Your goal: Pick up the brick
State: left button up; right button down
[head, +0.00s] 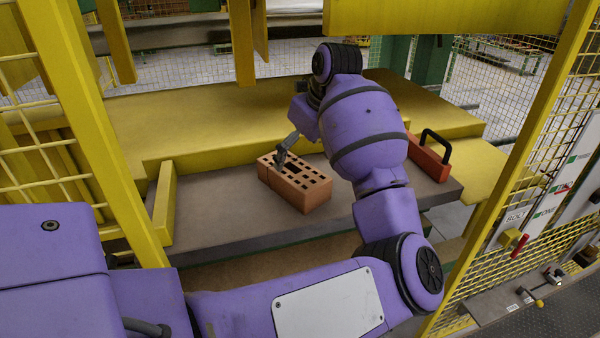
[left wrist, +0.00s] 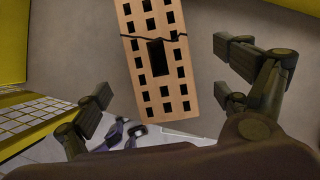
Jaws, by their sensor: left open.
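The brick (head: 308,196) is orange-brown with rows of square holes and a larger middle opening. It lies on a grey slab below my left gripper in the head view. In the left wrist view the brick (left wrist: 156,92) shows a dark jagged crack across its upper part. My left gripper (head: 287,150) is over the brick's far left part, with one finger visible near its top; my arm hides the rest. In the left wrist view the left gripper (left wrist: 165,95) is open, its fingers wide apart on either side of the brick and not closed on it. My right gripper is not in view.
A red block with a black handle (head: 428,158) stands right of the brick. The grey slab (head: 225,190) has a yellow ledge (head: 200,118) behind it and a yellow upright plate (head: 165,203) at its left. Yellow posts and mesh (head: 545,150) stand at both sides.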

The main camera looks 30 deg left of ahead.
aim_at(293, 167)
pick_arm(q)
jog(key=shift+s+a+f, duration=0.3)
jog(key=shift+a+f, duration=0.1)
jog(key=shift+f, duration=0.25)
jog(key=shift+a+f, duration=0.2)
jog(key=shift+f, duration=0.05)
jog(key=x, duration=0.4)
jog(key=shift+w+a+r+p, duration=0.1)
jog(key=shift+w+r+p, duration=0.05)
jog(key=shift+w+p, duration=0.25)
jog(key=shift+a+f, duration=0.1)
jog(key=shift+f, duration=0.15)
jog(key=c, duration=2.2)
jog(key=shift+w+r, duration=0.1)
jog(key=shift+r, duration=0.1)
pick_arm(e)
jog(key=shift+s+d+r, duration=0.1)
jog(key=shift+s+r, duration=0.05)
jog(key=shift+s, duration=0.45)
